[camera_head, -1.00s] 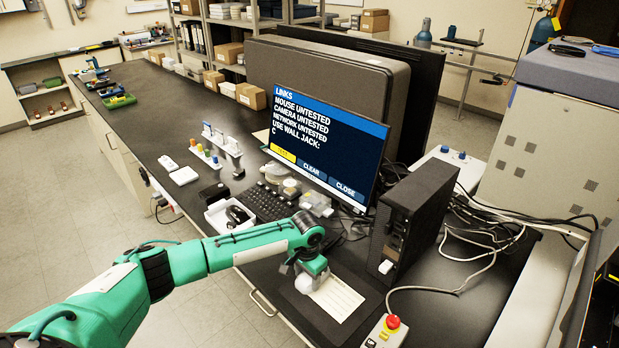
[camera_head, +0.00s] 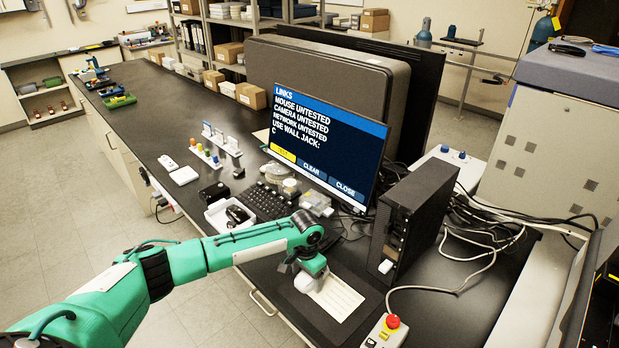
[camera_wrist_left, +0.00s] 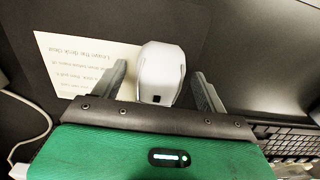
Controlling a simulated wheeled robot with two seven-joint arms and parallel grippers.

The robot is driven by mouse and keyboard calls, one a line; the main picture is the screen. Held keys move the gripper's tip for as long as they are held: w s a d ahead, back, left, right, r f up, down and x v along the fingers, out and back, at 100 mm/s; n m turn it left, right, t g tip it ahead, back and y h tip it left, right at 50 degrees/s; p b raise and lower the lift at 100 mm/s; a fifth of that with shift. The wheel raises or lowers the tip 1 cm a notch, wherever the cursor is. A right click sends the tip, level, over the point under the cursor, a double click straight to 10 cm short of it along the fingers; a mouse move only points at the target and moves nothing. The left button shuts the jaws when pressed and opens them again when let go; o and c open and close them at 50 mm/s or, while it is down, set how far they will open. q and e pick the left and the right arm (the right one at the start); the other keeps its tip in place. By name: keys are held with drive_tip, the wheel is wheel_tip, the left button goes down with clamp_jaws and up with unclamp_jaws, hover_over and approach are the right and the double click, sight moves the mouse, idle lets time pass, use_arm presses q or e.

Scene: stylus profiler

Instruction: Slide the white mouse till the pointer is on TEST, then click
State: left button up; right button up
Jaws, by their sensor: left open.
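The white mouse (camera_wrist_left: 162,72) lies on the dark mat between the two fingers of my left gripper (camera_wrist_left: 160,80) in the left wrist view. The fingers are open, one on each side of it, with visible gaps. In the head view the mouse (camera_head: 304,283) is partly hidden under my left gripper (camera_head: 311,272). The monitor (camera_head: 325,125) shows a LINKS page with mouse, camera and network untested. Its yellow TEST button (camera_head: 283,154) is at the lower left, beside CLEAR and CLOSE. The pointer is too small to make out. My right gripper is out of view.
A printed paper note (camera_head: 338,298) lies on the mat beside the mouse. A keyboard (camera_head: 265,201) and a white tray (camera_head: 229,215) are behind the arm. The black computer tower (camera_head: 412,220) and a red stop button box (camera_head: 387,330) stand to the right.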

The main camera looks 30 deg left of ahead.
sight(306, 276)
use_arm(q)
wheel_tip(306, 276, up, 5)
drive_tip(key=p, duration=0.5)
drive_tip(key=shift+r+p, duration=0.15)
drive_tip(key=shift+p, duration=0.2)
drive_tip(key=shift+r+p, duration=0.45)
drive_tip(key=shift+r, duration=0.4)
